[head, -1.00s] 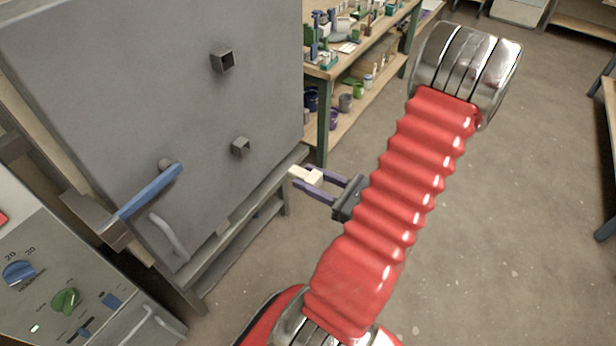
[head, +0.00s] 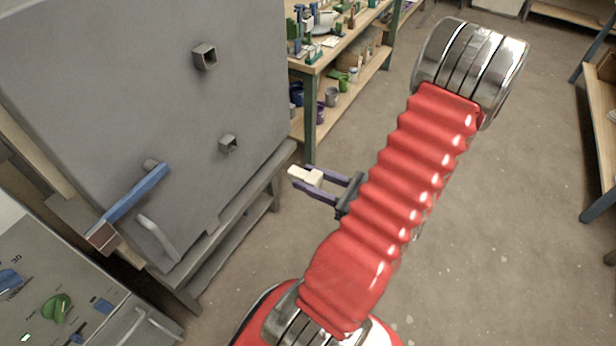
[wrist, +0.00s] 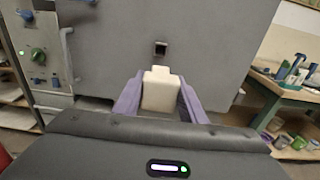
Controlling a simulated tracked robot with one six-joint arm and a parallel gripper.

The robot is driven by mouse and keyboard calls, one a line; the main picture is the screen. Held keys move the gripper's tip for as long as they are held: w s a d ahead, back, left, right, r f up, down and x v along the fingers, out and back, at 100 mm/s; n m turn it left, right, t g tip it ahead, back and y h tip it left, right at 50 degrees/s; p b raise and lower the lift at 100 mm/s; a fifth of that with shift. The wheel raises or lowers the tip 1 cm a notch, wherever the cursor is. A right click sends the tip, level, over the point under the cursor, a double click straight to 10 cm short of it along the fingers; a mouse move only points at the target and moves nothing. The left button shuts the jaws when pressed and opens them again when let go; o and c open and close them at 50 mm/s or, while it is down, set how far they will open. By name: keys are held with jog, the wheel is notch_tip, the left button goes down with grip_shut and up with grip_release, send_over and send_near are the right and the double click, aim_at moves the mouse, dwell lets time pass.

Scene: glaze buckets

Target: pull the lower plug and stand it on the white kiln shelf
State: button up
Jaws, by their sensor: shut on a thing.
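My gripper (head: 318,184) is shut on a cream-white plug (head: 305,176). In the head view it holds the plug in free air to the right of the grey kiln front. The plug also shows between the purple fingers in the wrist view (wrist: 161,91). The kiln door (head: 110,80) has two square ports. In the wrist view one dark port (wrist: 160,49) shows just above the plug. I cannot make out a white kiln shelf in these frames.
A blue-handled latch (head: 136,193) and a grey pull handle (head: 158,240) stick out from the door. A control panel (head: 55,290) is at lower left. A wooden workbench (head: 325,55) with pots and tools stands behind. Open floor lies to the right.

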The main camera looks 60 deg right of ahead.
jog(key=shift+s, duration=1.2)
jog(key=shift+w, duration=0.15)
